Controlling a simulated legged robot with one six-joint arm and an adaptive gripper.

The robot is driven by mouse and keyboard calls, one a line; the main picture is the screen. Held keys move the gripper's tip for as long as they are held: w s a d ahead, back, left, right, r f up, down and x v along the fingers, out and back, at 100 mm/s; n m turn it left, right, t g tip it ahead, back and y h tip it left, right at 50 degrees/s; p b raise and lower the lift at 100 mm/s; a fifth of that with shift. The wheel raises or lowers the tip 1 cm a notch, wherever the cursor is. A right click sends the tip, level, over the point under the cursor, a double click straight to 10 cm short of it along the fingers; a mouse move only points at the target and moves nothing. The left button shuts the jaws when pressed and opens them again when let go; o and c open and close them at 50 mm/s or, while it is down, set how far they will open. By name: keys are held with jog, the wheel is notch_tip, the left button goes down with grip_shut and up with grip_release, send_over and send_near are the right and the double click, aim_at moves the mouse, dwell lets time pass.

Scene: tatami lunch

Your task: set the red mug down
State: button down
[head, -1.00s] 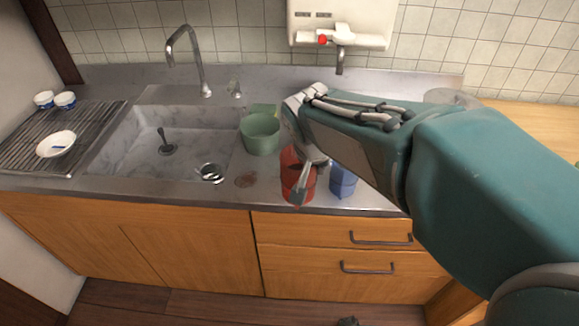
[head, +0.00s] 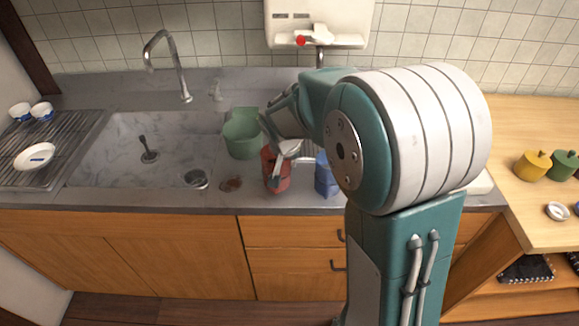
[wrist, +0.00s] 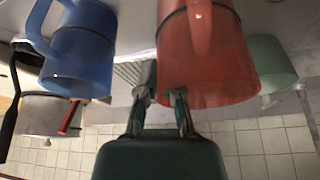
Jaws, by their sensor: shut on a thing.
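The red mug (head: 276,178) is upright at the front of the steel counter, right of the sink. My gripper (head: 284,155) is shut on it, and my fingers partly cover it in the head view. In the wrist view, which looks upside down, the red mug (wrist: 203,60) is large and close beside my fingers (wrist: 160,98). I cannot tell for sure whether its base touches the counter.
A blue mug (head: 325,176) stands close right of the red mug, partly behind my arm. A green vessel (head: 241,140) is behind on the left. The sink (head: 120,165) opens to the left; the counter's front edge (head: 190,201) is near.

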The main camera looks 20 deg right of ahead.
notch_tip(320, 180, down, 2)
jog(key=shift+f, duration=0.2)
jog(key=shift+s, duration=0.1)
jog(key=c, duration=0.8)
grip_release()
jog(key=shift+f, duration=0.1)
jog(key=v, duration=1.2)
jog(key=s+r+n+t+y, duration=0.1)
jog(key=s+r+n, duration=0.1)
jog(key=s, duration=0.9)
jog(key=s+r+n+y, duration=0.1)
jog(key=s+n, duration=0.3)
jog(key=s, duration=0.6)
jog(key=shift+s+a+r+t, duration=0.3)
jog(key=shift+s+r+t, duration=0.1)
jog(key=shift+r, duration=0.35)
jog(key=shift+w, duration=0.1)
